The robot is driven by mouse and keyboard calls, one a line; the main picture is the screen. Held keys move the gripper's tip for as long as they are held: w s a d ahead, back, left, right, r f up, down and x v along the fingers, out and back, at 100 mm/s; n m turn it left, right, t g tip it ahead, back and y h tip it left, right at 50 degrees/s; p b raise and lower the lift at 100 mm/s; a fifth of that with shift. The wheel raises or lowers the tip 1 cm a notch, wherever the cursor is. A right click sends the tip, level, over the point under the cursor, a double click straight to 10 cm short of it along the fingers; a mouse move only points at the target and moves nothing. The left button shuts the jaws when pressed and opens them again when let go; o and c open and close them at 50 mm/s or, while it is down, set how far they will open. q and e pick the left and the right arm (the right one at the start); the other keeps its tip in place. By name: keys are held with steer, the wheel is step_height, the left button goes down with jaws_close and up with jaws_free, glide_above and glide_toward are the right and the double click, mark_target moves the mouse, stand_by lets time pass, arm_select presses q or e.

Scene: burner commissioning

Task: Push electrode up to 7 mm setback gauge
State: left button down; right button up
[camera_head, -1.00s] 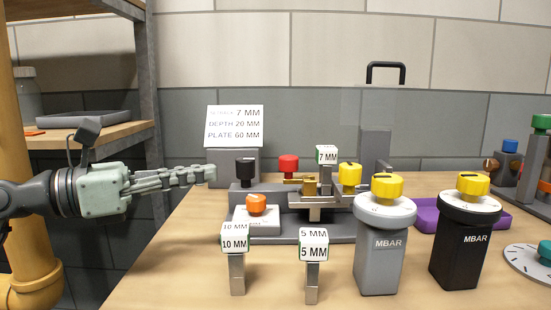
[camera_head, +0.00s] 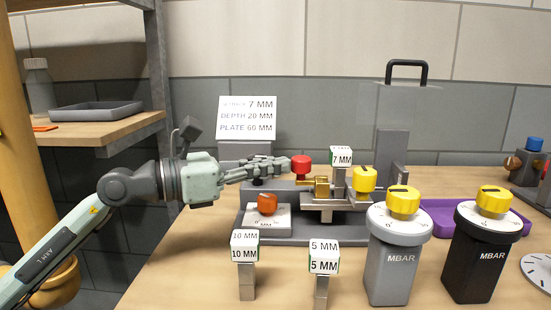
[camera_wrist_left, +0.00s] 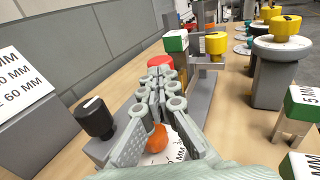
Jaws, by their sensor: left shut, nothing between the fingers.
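The 7 mm gauge (camera_head: 341,158), a white-and-green block on a grey stem, stands upright in the grey fixture (camera_head: 345,230). A brass block (camera_head: 321,188) sits just left of its stem; I cannot clearly make out the electrode. My left gripper (camera_head: 287,164) is shut and empty, reaching in from the left above the fixture. Its tips are close to the red knob (camera_head: 301,167); contact is unclear. In the left wrist view, the red knob (camera_wrist_left: 160,60) shows just beyond the fingers, with the green-topped gauge (camera_wrist_left: 175,43) behind. A black knob (camera_wrist_left: 93,117) lies left of the fingers.
An orange knob (camera_head: 267,204) is below the gripper. The 10 mm gauge (camera_head: 245,247) and 5 mm gauge (camera_head: 323,258) stand in front. Two yellow-knobbed MBAR dials, one grey (camera_head: 390,262) and one black (camera_head: 478,262), stand right. A sign (camera_head: 247,118) stands behind.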

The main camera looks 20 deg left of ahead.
arm_select(q)
steer(key=shift+w+d, duration=0.1)
arm_select(e)
steer(key=shift+f, duration=0.15)
arm_select(q)
steer(key=shift+d, duration=0.25)
steer(key=shift+w+d, duration=0.25)
steer(key=shift+d, duration=0.25)
steer(key=shift+a, duration=0.1)
arm_select(e)
steer(key=shift+w+d+f, duration=0.1)
steer(key=shift+d, duration=0.2)
arm_select(q)
steer(key=shift+s+a+f, duration=0.1)
arm_select(e)
steer(key=shift+f, duration=0.1)
